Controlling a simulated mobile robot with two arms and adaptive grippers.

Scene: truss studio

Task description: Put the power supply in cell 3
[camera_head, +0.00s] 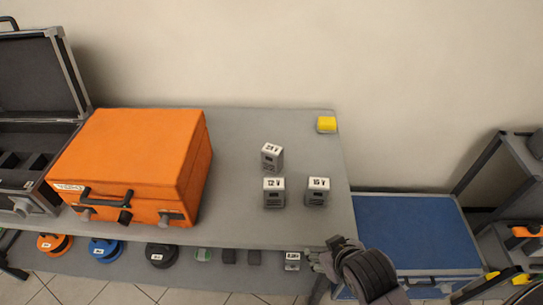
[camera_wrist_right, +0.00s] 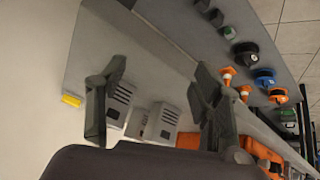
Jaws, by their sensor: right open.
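Three grey power supplies stand upright on the grey table: one labelled 12 V (camera_head: 274,198), one labelled 15 V (camera_head: 317,197), and one behind them (camera_head: 272,160) whose label seems to read 24 V. Grey units (camera_wrist_right: 164,124) also show beyond my fingers in the right wrist view. My right gripper (camera_head: 335,252) is at the table's front right edge, nearer than the supplies. Its fingers (camera_wrist_right: 158,75) are apart with nothing held between them. An open dark case (camera_head: 40,129) at far left has dark compartments; I see no cell numbers. My left gripper is out of view.
A closed orange case (camera_head: 135,150) stands between the open case and the supplies. A yellow-topped block (camera_head: 326,125) sits at the back right corner. Cable reels (camera_head: 105,248) and small boxes line a lower shelf. A blue case (camera_head: 415,235) lies right of the table.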

